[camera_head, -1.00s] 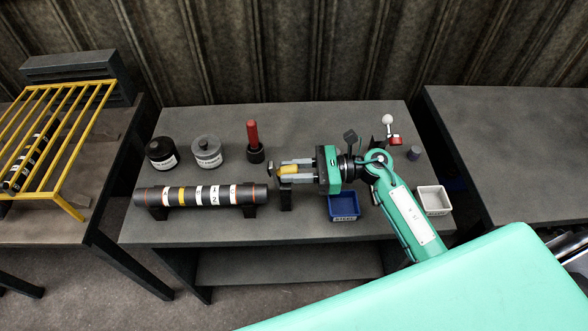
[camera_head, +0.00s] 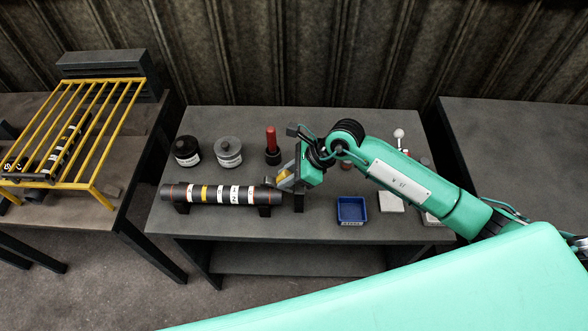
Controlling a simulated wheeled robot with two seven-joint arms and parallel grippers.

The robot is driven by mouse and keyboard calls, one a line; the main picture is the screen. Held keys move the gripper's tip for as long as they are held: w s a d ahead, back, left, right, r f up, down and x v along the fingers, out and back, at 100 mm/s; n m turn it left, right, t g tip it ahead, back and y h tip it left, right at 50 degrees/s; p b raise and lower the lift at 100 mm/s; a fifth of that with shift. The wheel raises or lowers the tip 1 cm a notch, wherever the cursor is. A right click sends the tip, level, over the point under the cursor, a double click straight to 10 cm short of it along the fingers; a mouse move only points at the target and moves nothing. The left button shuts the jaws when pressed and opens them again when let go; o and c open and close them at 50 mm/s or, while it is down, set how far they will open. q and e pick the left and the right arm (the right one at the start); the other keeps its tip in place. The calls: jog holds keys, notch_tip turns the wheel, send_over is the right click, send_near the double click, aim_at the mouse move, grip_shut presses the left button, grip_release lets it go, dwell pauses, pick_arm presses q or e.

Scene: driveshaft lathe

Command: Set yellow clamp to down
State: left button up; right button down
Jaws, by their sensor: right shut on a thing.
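The yellow clamp (camera_head: 283,184) is a small yellow piece at the right end of the dark shaft (camera_head: 232,196), beside a black upright post (camera_head: 299,201). My right gripper (camera_head: 285,179) is shut on the yellow clamp, reaching down and left from above. The fingers and wrist hide much of the clamp, so its exact tilt is hard to tell. The shaft lies level on black supports and has white and yellow bands. My left gripper is not in view.
Two lidded jars (camera_head: 229,153) and a red-handled tool (camera_head: 271,146) stand behind the shaft. A blue bin (camera_head: 352,211) and a white bin (camera_head: 391,202) sit to the right. A yellow rack (camera_head: 92,134) stands on the left table. The front strip of the middle table is clear.

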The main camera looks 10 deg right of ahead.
aim_at(274, 180)
jog(key=h, duration=0.1)
jog(key=a, duration=0.1)
jog(key=h, duration=0.1)
jog(key=shift+w+a+f+g+h, duration=0.25)
jog(key=shift+w+g+h, duration=0.05)
jog(key=shift+w+a+f+g+h+b, duration=0.1)
jog(key=shift+a+f+g+h+b, duration=0.15)
jog(key=shift+a+f+h+b, duration=0.4)
jog(key=shift+a+g+h+b, duration=0.1)
jog(key=shift+g+h+b, duration=0.25)
jog(key=shift+h, duration=0.6)
jog(key=c, duration=1.2)
grip_release()
jog(key=r+b, duration=0.1)
jog(key=r, duration=0.3)
jog(key=d+r+b, duration=0.1)
jog(key=r+b, duration=0.1)
jog(key=r, duration=0.2)
jog(key=r+b, duration=0.1)
jog(key=r, duration=0.3)
jog(key=shift+s+d+r, duration=0.15)
jog(key=shift+s+d, duration=0.05)
jog(key=shift+d, duration=0.2)
jog(key=shift+d+r, duration=0.1)
jog(key=shift+r, duration=0.55)
